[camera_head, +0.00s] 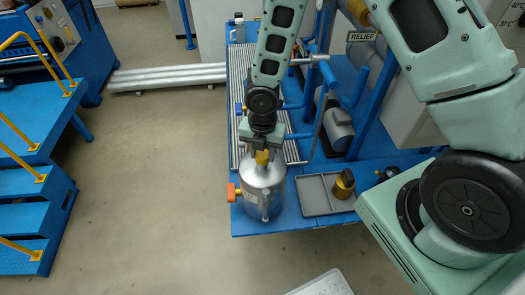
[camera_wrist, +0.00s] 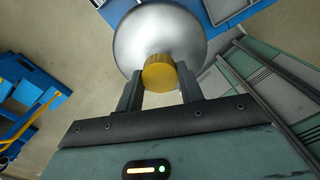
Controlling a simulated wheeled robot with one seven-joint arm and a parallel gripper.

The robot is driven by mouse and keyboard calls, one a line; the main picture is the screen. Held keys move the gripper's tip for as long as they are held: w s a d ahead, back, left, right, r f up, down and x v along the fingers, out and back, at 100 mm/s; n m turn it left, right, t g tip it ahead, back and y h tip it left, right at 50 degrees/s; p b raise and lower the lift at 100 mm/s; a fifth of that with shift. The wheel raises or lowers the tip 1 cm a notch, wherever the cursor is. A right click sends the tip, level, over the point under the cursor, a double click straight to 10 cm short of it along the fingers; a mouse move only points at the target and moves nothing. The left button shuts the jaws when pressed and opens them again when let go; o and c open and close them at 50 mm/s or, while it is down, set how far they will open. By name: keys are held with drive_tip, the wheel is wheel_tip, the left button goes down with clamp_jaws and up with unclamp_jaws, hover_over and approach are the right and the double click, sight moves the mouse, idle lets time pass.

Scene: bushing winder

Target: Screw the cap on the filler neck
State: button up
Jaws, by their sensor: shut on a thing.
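My gripper (camera_head: 263,149) points down above the tank's top. It is shut on a yellow, round cap (camera_head: 262,159) at the top of the tank. In the wrist view the cap (camera_wrist: 160,73) is between the two dark fingers, with the tank (camera_wrist: 158,32) behind it. The filler neck is hidden behind the cap, so I cannot tell how the cap is seated on it.
A grey tray (camera_head: 312,196) lies right of the tank, with a brass-coloured cylindrical part (camera_head: 343,184) at its right end. Blue steps (camera_head: 25,218) are at far left; the floor between is clear.

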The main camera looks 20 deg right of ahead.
drive_tip(key=shift+f, duration=0.3)
idle(0.6)
drive_tip(key=shift+c, duration=0.2)
drive_tip(key=shift+c, duration=0.5)
drive_tip(key=shift+m, duration=0.3)
drive_tip(key=m+b, duration=0.1)
drive_tip(key=m, duration=0.3)
drive_tip(key=m, duration=0.3)
drive_tip(key=shift+b, duration=0.4)
drive_tip(key=shift+m, duration=0.8)
